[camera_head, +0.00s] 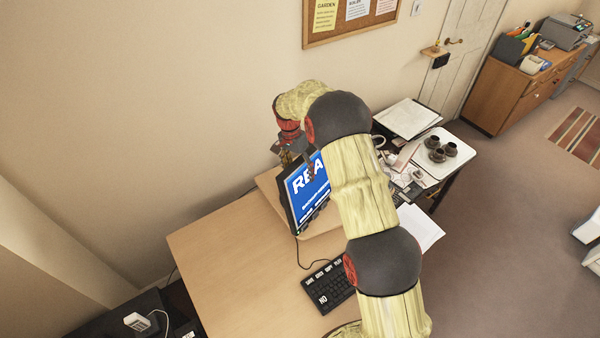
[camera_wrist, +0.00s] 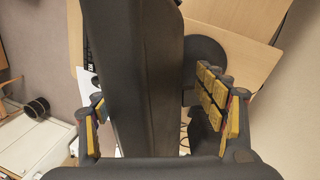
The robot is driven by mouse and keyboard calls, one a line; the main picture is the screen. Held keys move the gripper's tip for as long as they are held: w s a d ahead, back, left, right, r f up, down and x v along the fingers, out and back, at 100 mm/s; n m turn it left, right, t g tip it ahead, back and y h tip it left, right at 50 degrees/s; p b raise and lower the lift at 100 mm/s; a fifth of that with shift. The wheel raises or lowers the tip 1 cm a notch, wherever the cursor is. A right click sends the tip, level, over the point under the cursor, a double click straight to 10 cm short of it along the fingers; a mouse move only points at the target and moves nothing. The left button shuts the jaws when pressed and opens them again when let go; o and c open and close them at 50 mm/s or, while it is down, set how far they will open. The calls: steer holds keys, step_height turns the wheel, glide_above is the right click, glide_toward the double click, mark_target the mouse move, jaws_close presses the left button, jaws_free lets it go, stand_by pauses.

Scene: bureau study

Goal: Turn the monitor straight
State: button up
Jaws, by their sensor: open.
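The monitor (camera_head: 305,192) stands on the desk with a lit blue screen facing the lower right, part of it hidden behind my arm. In the wrist view the monitor (camera_wrist: 145,75) is a dark upright slab seen from above, with its round stand base (camera_wrist: 205,58) on the right. My gripper (camera_head: 288,152) is at the monitor's top edge, partly hidden by my arm. In the wrist view my gripper (camera_wrist: 155,115) is open, one finger on each side of the monitor. The right finger has a gap to it; contact on the left cannot be told.
The desk (camera_head: 220,250) is clear at the left. A black keyboard (camera_head: 328,285) lies in front of the monitor, with a cable between. At the right are loose paper (camera_head: 420,228), a white tray (camera_head: 432,172) with dark cups, and a folder (camera_head: 407,118). The wall is close behind.

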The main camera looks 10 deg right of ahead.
steer(key=shift+s+d+f, duration=0.1)
steer(key=shift+f, duration=0.4)
